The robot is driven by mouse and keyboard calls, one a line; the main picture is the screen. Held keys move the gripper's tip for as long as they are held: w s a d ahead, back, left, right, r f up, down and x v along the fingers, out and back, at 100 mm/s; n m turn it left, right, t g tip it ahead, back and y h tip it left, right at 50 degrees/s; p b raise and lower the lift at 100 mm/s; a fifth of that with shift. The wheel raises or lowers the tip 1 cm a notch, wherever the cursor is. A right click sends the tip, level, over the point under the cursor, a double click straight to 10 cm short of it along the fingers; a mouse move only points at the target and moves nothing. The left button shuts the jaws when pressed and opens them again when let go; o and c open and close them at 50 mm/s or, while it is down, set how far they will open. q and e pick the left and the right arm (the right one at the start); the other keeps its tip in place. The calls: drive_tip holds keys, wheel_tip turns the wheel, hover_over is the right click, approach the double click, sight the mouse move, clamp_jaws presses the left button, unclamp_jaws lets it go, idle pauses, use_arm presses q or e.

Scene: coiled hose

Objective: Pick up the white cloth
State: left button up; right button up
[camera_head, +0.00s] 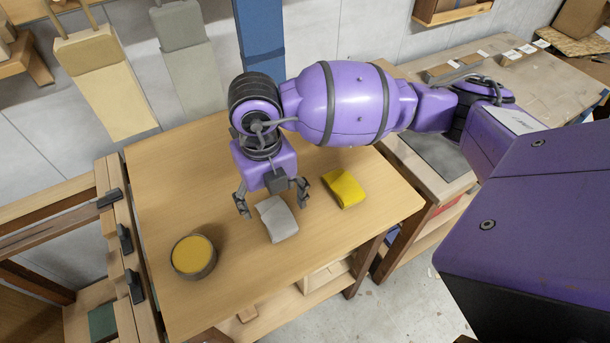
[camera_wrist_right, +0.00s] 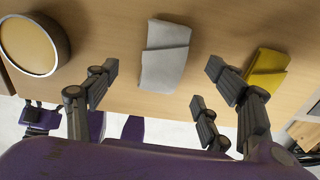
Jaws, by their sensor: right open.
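The white cloth (camera_head: 279,221) looks light grey and lies folded on the wooden table (camera_head: 170,155). My right gripper (camera_head: 272,207) is open, its fingers pointing down, above and just behind the cloth in the head view. In the right wrist view the cloth (camera_wrist_right: 165,57) lies beyond the fingertips, between the two fingers' directions, and nothing is between the fingers (camera_wrist_right: 160,75). I cannot tell from these views how high the fingertips are above the table. My left gripper does not show.
A yellow cloth (camera_head: 344,188) lies on the table right of the white cloth. A round tin with a yellow top (camera_head: 193,256) stands at the left. A wooden rack (camera_head: 120,250) borders the table's left side. A second workbench (camera_head: 510,90) is at the right.

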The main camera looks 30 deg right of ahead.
sight(276, 215)
drive_tip(key=f, duration=0.5)
drive_tip(key=shift+s+d+f, duration=0.1)
drive_tip(key=shift+s+d, duration=0.1)
drive_tip(key=shift+d, duration=0.05)
drive_tip(key=shift+c, duration=0.5)
drive_tip(key=c, duration=1.1)
drive_tip(key=shift+o, duration=0.2)
